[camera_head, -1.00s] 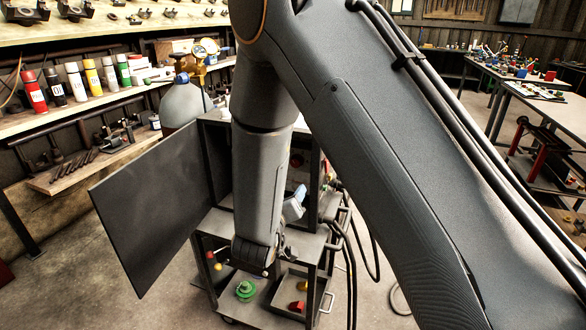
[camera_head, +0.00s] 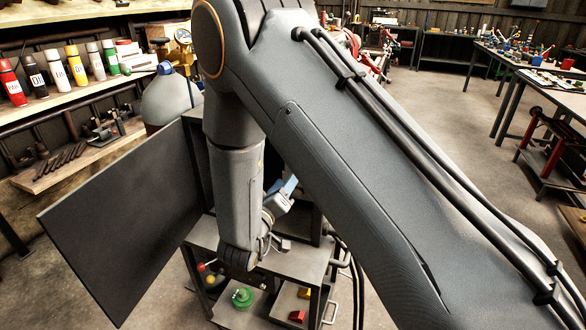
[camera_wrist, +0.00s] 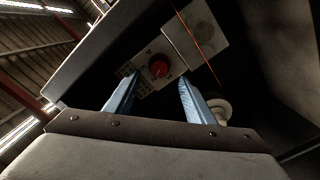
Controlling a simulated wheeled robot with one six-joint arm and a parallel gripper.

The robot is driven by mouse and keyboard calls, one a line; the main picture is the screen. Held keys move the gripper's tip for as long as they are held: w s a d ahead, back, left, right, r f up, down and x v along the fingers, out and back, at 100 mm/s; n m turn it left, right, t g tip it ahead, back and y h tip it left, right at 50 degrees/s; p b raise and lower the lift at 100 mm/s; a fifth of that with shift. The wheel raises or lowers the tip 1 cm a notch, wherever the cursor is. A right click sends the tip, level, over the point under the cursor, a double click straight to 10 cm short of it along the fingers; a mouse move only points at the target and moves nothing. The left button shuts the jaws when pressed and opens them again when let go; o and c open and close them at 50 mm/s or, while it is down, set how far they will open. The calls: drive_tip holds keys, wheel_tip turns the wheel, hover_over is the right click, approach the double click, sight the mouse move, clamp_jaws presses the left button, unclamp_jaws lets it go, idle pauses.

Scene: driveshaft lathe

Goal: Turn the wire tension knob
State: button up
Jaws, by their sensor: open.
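In the wrist view a red round knob (camera_wrist: 158,69) sits on a pale panel with small dark markings, inside a dark cabinet. My gripper (camera_wrist: 160,80) is open, its two blue fingers apart and pointing toward the panel. The knob appears between the fingertips and beyond them; I see no contact. In the head view my gripper (camera_head: 284,190) is at the cabinet's front, partly hidden by my own arm. The knob is hidden in the head view.
The cart-like cabinet (camera_head: 232,262) has an open dark door (camera_head: 125,235) at its left. A green object (camera_head: 242,297) and red pieces lie on its lower shelf. In the wrist view a thin orange-red line crosses near a pale round part (camera_wrist: 221,110). A gas cylinder (camera_head: 170,102) stands behind.

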drive_tip(key=x, duration=0.6)
drive_tip(key=shift+p, duration=0.45)
drive_tip(key=c, duration=1.1)
